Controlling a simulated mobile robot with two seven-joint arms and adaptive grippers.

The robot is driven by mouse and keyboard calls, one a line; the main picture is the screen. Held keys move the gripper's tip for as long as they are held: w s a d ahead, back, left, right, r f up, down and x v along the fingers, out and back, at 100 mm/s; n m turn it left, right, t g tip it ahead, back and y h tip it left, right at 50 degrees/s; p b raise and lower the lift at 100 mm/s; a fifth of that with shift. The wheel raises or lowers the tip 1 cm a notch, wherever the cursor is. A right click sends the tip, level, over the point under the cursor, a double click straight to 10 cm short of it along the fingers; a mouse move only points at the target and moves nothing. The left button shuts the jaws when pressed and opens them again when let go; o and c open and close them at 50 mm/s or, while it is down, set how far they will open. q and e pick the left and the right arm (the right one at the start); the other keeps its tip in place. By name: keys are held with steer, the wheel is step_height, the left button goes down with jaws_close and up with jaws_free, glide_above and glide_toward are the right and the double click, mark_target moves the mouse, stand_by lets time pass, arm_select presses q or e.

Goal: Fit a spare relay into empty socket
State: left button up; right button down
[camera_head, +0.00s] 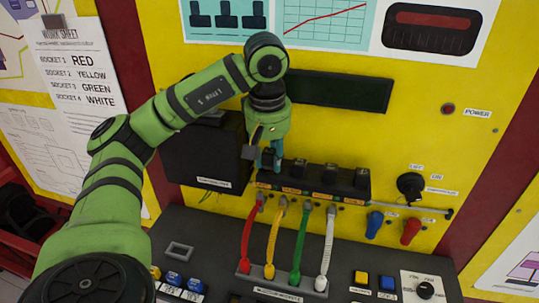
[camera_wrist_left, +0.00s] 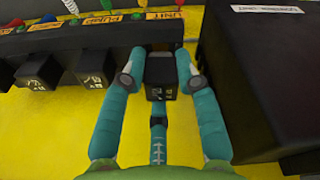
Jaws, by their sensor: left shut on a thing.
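My left gripper (camera_head: 270,160) is shut on a small black relay (camera_wrist_left: 160,72), which sits between its teal fingers in the left wrist view (camera_wrist_left: 158,75). The held relay is at the end of the black relay strip (camera_head: 315,181) nearest the large black box. The strip also shows in the left wrist view (camera_wrist_left: 60,42). The socket at that end is hidden behind the relay and fingers, so I cannot tell whether the relay is seated. Several other black relays (camera_head: 330,172) stand along the rest of the strip. My right gripper is not in view.
The large black box (camera_head: 207,150) stands close beside the gripper. Red, yellow, green and white cables (camera_head: 300,240) run below the strip to a connector on the dark console. A black knob (camera_head: 410,185) and blue and red switches (camera_head: 375,223) are on the right.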

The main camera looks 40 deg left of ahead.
mark_target(269, 152)
arm_select(q)
steer(key=shift+f+b, duration=0.3)
steer(key=shift+f, duration=0.15)
steer(key=o, duration=0.8)
steer(key=shift+o, duration=0.2)
steer(key=shift+r, duration=0.1)
step_height(269, 152, up, 3)
steer(key=p, duration=0.2)
steer(key=shift+s+d+p, duration=0.1)
steer(key=shift+s+p, duration=0.05)
steer(key=shift+p, duration=0.2)
step_height(269, 152, up, 2)
steer(key=shift+s+r+p, duration=0.1)
steer(key=shift+r+p, duration=0.15)
steer(key=shift+p, duration=0.95)
